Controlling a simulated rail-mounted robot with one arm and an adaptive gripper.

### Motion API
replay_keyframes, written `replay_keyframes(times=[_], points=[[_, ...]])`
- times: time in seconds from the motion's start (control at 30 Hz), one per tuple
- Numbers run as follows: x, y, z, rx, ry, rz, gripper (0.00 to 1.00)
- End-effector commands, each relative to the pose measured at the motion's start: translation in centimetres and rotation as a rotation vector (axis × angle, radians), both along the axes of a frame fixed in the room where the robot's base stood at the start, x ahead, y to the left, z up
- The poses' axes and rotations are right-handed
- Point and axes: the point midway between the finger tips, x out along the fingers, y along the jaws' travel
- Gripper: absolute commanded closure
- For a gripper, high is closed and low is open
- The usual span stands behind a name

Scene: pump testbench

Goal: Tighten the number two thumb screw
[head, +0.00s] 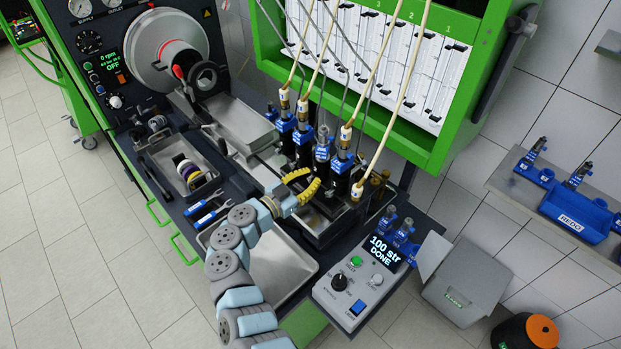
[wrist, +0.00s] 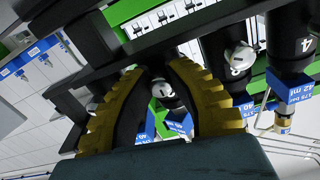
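A row of blue-banded injectors stands in the dark bench fixture in the head view. In the wrist view, a round pale thumb screw (wrist: 163,90) shows between my fingers; its mark is too small to read surely. A similar screw marked 3 (wrist: 239,58) sits to its right, and a part marked 4 (wrist: 305,45) is farther right. My gripper (head: 314,178), with ribbed yellow fingers, is beside the injector row; it also shows in the wrist view (wrist: 160,70). The fingers are apart, one on each side of the screw. Contact with it cannot be told.
A control box (head: 355,280) reading "100 str DONE" stands at the front right. Pale hoses (head: 405,85) run down to the injectors. A metal tray (head: 275,265) lies beside my arm. Two blue wrenches (head: 205,208) and a tray of rings (head: 188,170) lie to the left.

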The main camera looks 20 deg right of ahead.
Motion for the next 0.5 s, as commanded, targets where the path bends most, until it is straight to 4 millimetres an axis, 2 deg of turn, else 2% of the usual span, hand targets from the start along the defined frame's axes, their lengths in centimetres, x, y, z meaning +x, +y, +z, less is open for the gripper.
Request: replay_keyframes(times=[0.5], points=[[0.00, 0.03, -0.21, 0.031, -0.072, 0.001, 1.00]])
